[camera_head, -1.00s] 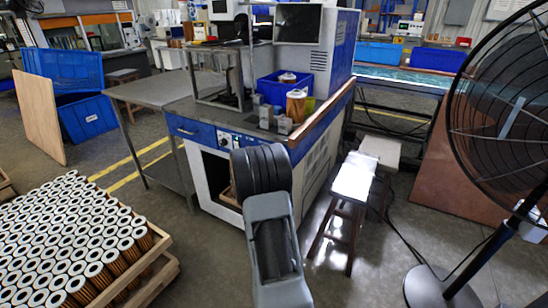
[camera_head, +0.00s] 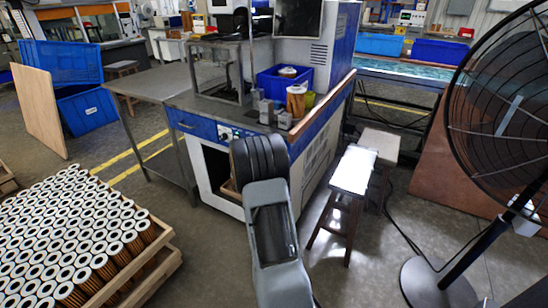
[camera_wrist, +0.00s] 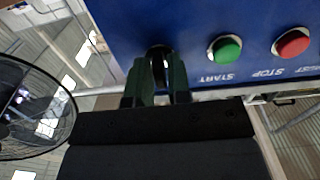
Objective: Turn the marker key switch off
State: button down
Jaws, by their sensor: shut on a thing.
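The marker key switch (camera_wrist: 160,54) is a dark, round part on the blue control panel (camera_wrist: 225,18) in the wrist view, with a small pale piece in its middle. My gripper (camera_wrist: 158,82) has its two dark green fingers on either side of the switch and is shut on it. The fingers hide part of the switch, so I cannot tell which way it is turned. In the head view my arm covers the gripper and the switch; the blue panel front (camera_head: 197,126) of the marking machine shows beside it.
A green START button (camera_wrist: 226,49) and a red STOP button (camera_wrist: 291,43) sit right of my fingers on the panel. A stool (camera_head: 352,172) and a black fan (camera_head: 505,110) stand to the right. Crated filter cartridges (camera_head: 75,235) fill the lower left.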

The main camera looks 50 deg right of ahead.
jog(key=c, duration=1.2)
grip_release()
jog(key=p+v, duration=0.1)
jog(key=v, duration=1.2)
jog(key=shift+s+a+p, duration=0.1)
jog(key=shift+a+p, duration=0.25)
jog(key=shift+a, duration=0.05)
